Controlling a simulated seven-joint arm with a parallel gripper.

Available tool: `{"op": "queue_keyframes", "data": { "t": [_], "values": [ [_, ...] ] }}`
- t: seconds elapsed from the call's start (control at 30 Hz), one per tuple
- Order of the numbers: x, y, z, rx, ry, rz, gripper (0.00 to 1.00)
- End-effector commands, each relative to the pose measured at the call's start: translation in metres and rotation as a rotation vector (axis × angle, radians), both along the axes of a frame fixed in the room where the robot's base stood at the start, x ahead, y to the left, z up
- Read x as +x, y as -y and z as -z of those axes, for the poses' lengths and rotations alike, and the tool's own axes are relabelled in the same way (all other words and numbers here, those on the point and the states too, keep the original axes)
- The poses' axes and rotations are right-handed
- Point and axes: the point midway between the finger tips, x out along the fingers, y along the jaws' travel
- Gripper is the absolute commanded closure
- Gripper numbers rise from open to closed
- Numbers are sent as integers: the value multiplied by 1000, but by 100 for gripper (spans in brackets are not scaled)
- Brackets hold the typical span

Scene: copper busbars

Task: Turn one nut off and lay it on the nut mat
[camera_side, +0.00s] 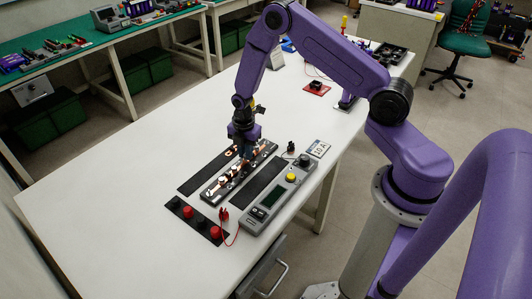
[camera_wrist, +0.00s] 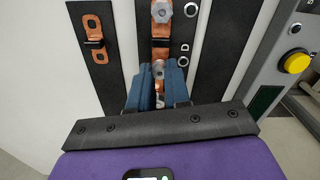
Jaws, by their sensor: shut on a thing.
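My gripper (camera_side: 246,158) points down over the copper busbar assembly (camera_side: 213,192) on its dark base. In the wrist view its blue fingers (camera_wrist: 158,78) are closed around a silver nut (camera_wrist: 158,67) on the copper bar; the fingers partly hide it. Another silver hex nut (camera_wrist: 162,11) sits on the copper farther along. Two dark mats flank the base. The left mat (camera_side: 194,185) bears a loose copper piece (camera_wrist: 93,42). The right mat (camera_side: 257,184) looks bare. I cannot tell which one is the nut mat.
A grey meter box (camera_side: 268,207) with a yellow button (camera_wrist: 296,61) stands right of the mats. A black mat (camera_side: 186,213) with red and black knobs and a red lead lies in front. A label card (camera_side: 319,148) lies behind the meter. The table's left part is clear.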

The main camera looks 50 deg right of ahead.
Motion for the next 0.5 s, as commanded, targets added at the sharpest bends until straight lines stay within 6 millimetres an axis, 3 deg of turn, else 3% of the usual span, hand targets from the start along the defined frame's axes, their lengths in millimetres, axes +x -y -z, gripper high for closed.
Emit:
{"op": "queue_keyframes", "data": {
  "t": [0.2,0.5],
  "values": [
    [0,0,-1,0,0,-189,100],
    [0,0,-1,0,0,-217,100]
  ]
}}
